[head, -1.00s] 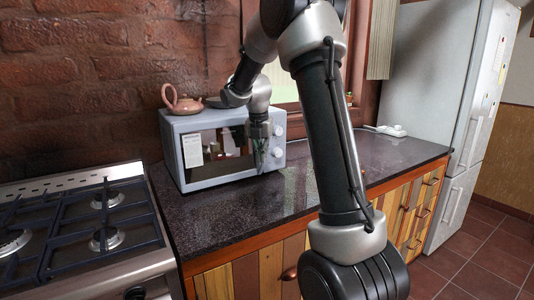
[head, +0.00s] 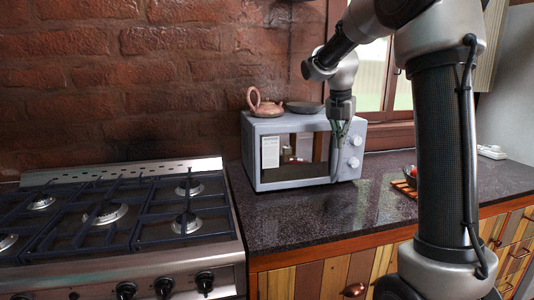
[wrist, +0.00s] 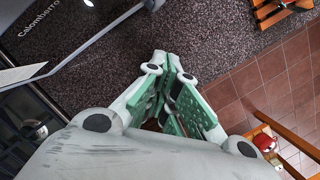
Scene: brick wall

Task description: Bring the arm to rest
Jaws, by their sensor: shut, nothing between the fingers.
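My gripper (head: 336,172) hangs pointing down in front of the right part of the microwave in the head view. In the wrist view my gripper (wrist: 176,62) shows its green-padded fingers closed together, with nothing between them. The fingers are above the edge of the dark speckled counter (wrist: 205,40). My arm bends over from the right side of the head view.
The grey microwave (head: 262,178) carries a pinkish teapot (head: 266,109) and a dark dish (head: 304,107). A gas stove (head: 110,215) stands at left. A wooden trivet (head: 404,188) with a dark bowl lies at right, partly behind my arm. The front counter is clear.

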